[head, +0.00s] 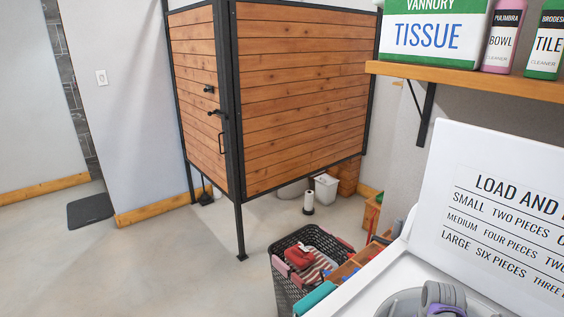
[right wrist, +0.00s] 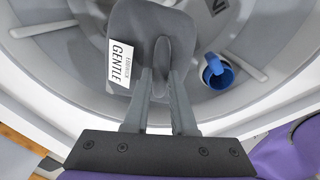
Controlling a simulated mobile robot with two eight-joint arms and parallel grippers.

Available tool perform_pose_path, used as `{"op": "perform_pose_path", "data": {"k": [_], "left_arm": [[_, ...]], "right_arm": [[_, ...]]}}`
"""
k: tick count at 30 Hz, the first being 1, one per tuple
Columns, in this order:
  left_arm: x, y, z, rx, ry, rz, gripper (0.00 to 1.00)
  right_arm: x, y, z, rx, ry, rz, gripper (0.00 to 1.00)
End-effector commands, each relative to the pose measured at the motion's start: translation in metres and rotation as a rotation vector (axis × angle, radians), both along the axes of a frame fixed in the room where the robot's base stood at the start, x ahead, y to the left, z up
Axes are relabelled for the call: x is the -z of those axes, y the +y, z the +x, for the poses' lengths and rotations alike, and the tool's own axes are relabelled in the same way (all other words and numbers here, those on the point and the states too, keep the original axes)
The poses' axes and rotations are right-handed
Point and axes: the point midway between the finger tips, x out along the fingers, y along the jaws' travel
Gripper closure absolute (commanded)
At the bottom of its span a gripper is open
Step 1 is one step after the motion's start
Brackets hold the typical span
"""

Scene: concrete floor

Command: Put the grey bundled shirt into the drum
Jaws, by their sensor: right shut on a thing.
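The grey bundled shirt (right wrist: 177,28) is between the fingers of my right gripper (right wrist: 163,72) in the right wrist view. A white tag reading "GENTLE" (right wrist: 121,57) shows at its left side. My right gripper is shut on it, above the open drum (right wrist: 75,50) of the white washer. I cannot tell whether the shirt touches the drum's inside. In the head view, the drum's rim (head: 385,303) is at the bottom right, partly hidden by my grey and purple right arm. My left gripper is not in view.
A blue cup-like thing (right wrist: 217,72) lies inside the drum. The washer's raised lid (head: 500,215) stands behind the opening. A dark basket (head: 285,283) of clothes is left of the washer. A wooden shelf (head: 480,80) holds a tissue box and bottles.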

Motion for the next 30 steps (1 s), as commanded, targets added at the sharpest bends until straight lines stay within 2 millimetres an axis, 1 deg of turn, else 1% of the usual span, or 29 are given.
{"op": "perform_pose_path", "data": {"k": [1, 15, 21, 23, 30], "left_arm": [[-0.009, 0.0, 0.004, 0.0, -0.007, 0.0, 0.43], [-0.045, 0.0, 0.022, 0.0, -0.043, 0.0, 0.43], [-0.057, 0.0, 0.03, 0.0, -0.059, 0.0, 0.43], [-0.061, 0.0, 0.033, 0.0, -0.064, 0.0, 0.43], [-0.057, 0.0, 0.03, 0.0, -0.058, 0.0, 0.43]], "right_arm": [[-0.012, 0.0, 0.002, 0.0, -0.004, 0.0, 1.0], [-0.066, 0.0, 0.003, 0.0, -0.005, 0.0, 1.0], [-0.089, 0.0, 0.003, 0.0, -0.006, 0.0, 1.0], [-0.096, 0.0, 0.003, 0.0, -0.007, 0.0, 1.0], [-0.116, 0.0, 0.001, -0.001, -0.002, 0.0, 1.0]]}}
